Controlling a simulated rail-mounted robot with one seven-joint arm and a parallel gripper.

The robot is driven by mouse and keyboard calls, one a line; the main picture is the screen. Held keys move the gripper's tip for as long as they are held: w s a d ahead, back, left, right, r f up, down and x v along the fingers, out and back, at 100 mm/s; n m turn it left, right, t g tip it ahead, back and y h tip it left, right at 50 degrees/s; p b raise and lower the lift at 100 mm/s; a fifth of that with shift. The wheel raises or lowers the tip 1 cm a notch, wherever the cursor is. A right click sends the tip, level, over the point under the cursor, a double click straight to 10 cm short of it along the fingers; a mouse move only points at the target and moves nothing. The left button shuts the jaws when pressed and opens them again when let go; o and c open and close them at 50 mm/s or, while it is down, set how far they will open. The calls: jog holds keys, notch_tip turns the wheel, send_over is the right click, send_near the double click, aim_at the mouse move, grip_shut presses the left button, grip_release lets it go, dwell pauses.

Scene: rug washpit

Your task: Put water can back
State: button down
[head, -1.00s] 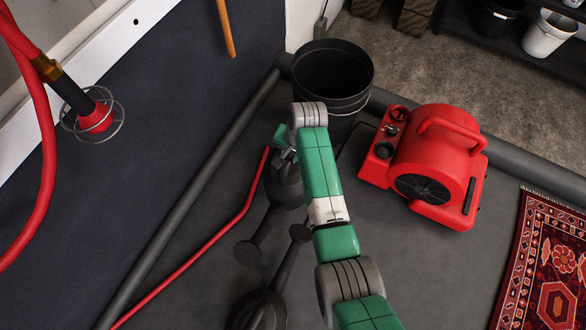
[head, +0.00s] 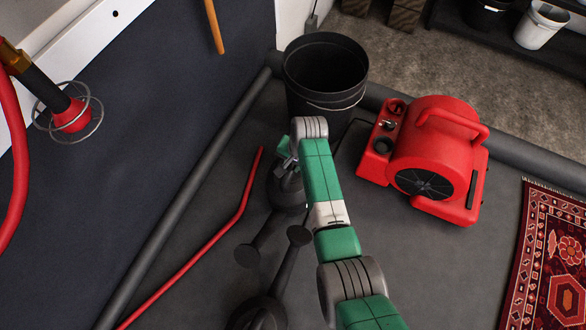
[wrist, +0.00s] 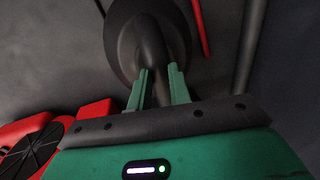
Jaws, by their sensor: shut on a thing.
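A dark grey water can (head: 289,197) is at the middle of the head view, just left of my green arm. Its spout runs down and left to a round rose (head: 247,256). My gripper (head: 288,163) is at the can's top, partly hidden by my arm. In the wrist view, the green fingers of my gripper (wrist: 159,88) are shut around the can's dark handle (wrist: 153,55), with the wide dark body (wrist: 122,40) beyond. I cannot tell whether the can touches the floor. A second dark can (head: 258,314) is cut off at the bottom edge.
A black bucket (head: 325,90) stands beyond my arm. A red blower (head: 428,160) is to the right, with a patterned rug (head: 549,260) farther right. A red bar (head: 200,255) lies left of the cans. A caged red lamp (head: 70,115) hangs at left.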

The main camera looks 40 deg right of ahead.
aim_at(294, 167)
jog(key=x, duration=0.1)
jog(key=b+x, duration=0.1)
jog(key=x, duration=0.1)
jog(key=shift+s+d+f+b, duration=0.1)
jog(key=shift+s+b, duration=0.2)
jog(key=shift+s, duration=0.05)
jog(key=c, duration=1.3)
grip_release()
jog(key=shift+f, duration=0.1)
